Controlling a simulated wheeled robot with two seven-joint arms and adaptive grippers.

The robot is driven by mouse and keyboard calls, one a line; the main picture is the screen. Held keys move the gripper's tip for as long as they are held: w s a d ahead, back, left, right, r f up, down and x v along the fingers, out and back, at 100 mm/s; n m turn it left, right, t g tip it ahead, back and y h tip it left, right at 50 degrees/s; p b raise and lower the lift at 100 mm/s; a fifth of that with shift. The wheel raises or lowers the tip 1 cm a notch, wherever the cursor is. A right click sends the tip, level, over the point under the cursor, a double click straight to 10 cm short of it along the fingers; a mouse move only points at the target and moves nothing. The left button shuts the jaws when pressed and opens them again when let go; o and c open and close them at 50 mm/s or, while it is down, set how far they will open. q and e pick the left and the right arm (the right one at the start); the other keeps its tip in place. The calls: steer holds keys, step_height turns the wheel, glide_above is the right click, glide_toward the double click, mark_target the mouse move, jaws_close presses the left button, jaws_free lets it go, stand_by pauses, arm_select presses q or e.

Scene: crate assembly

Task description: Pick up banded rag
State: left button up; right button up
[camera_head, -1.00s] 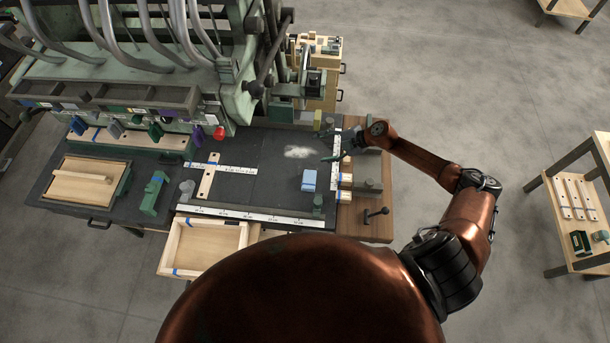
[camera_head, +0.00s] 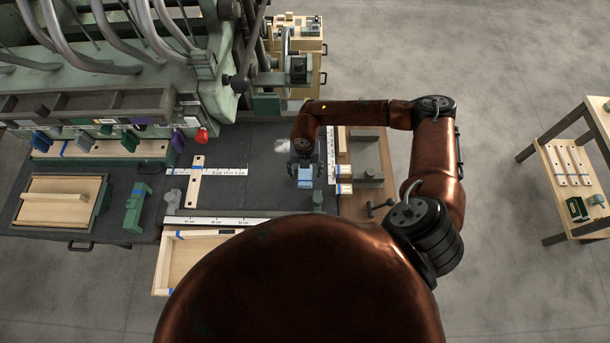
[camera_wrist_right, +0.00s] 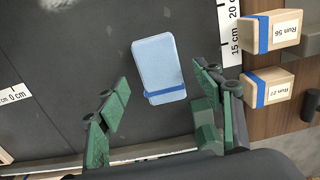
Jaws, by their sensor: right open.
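The banded rag is a light blue folded block with a darker blue band near one end. It lies flat on the dark worktop in the head view (camera_head: 306,180), and shows whole in the right wrist view (camera_wrist_right: 157,66). My right gripper (camera_wrist_right: 160,98) is open, its green fingers on either side of the rag's banded end and apart from it in the picture. In the head view the right gripper (camera_head: 305,168) is over the rag, partly hiding it. My left gripper is not in view.
Two wooden blocks with blue bands, labelled Run (camera_wrist_right: 268,88), stand right of the rag beside a white ruler strip (camera_wrist_right: 229,30). A small green post (camera_head: 317,198) stands just in front of the rag.

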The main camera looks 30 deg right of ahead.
mark_target(304, 175)
step_height(304, 175, down, 3)
steer(key=shift+r, duration=0.2)
steer(key=c, duration=0.4)
steer(key=shift+c, duration=0.9)
steer(key=c, duration=0.5)
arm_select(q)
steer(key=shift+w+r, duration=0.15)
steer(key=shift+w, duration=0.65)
arm_select(e)
steer(key=shift+c, duration=0.4)
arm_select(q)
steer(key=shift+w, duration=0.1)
arm_select(e)
steer(key=shift+r, duration=0.15)
